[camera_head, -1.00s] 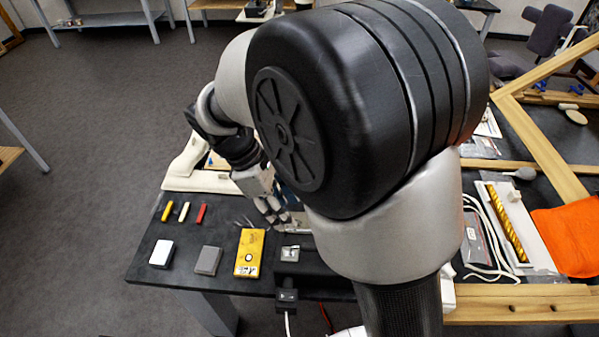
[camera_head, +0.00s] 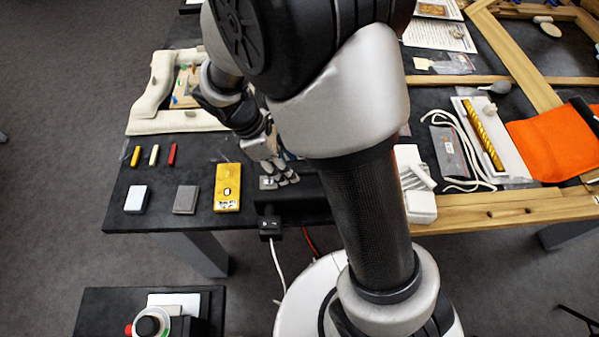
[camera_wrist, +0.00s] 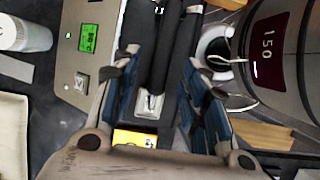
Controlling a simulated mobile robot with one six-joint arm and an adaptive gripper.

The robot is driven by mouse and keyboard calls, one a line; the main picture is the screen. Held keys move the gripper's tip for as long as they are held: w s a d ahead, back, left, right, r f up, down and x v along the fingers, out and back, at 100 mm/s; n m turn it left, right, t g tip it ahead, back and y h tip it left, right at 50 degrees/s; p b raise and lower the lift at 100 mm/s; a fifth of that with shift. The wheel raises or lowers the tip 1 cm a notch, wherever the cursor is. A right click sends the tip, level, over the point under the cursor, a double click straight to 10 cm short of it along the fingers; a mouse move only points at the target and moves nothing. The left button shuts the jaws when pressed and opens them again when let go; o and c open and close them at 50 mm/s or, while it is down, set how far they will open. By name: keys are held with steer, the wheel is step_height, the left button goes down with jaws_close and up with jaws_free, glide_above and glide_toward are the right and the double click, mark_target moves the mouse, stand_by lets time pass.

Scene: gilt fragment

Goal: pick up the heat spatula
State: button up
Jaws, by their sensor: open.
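In the wrist view my gripper (camera_wrist: 160,60) is open, its blue-padded fingers on either side of a long black handle-like shape (camera_wrist: 165,50). This is probably the heat spatula; its ends are unclear and I cannot tell whether the fingers touch it. A second dark bar runs along its left. In the head view my gripper (camera_head: 282,176) is low over the table beside the silver plate (camera_head: 267,183); my arm hides the spatula there.
In the head view the yellow box (camera_head: 228,187), small blocks (camera_head: 186,199) and a padded frame (camera_head: 150,95) lie left of my gripper.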

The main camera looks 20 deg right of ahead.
steer(key=b+x, duration=0.1)
steer(key=x, duration=0.2)
steer(key=shift+d+f, duration=0.25)
steer(key=shift+f, duration=0.05)
steer(key=shift+r, duration=0.1)
steer(key=shift+c, duration=0.3)
jaws_close()
